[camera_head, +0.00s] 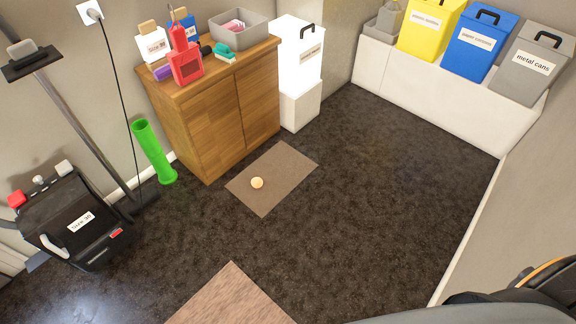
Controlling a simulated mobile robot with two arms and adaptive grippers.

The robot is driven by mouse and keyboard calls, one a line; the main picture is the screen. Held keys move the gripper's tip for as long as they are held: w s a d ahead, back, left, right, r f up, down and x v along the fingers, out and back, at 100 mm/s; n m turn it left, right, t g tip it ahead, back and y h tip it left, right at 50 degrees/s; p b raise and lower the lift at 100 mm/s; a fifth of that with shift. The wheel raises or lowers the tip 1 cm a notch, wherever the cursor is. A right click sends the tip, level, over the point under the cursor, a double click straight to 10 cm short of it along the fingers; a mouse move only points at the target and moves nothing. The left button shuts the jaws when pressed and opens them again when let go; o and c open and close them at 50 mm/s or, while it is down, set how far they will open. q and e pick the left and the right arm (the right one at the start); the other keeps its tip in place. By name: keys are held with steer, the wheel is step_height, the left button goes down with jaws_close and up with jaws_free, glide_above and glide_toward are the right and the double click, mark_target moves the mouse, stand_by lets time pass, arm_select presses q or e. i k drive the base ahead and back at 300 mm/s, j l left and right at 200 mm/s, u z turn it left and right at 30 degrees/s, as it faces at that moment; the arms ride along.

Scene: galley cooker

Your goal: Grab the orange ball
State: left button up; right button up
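A small pale orange ball (257,183) rests on a flat brown mat (285,172) on the dark floor, near the mat's left corner. The mat lies in front of the wooden cabinet. Neither of my grippers shows in the head view. Nothing touches the ball apart from the mat.
A wooden cabinet (222,118) with bottles and a grey bin on top stands behind the mat. A green tube (153,152), a black wheeled case (75,220), a white bin (298,75) and a ledge (430,85) with several bins line the walls. The dark floor (370,190) is clear.

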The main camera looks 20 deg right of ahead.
mark_target(257, 182)
steer(key=i+l+z, duration=0.15)
steer(key=i+z, duration=0.2)
steer(key=i, duration=0.15)
steer(key=i+z, duration=0.35)
steer(key=i, duration=0.15)
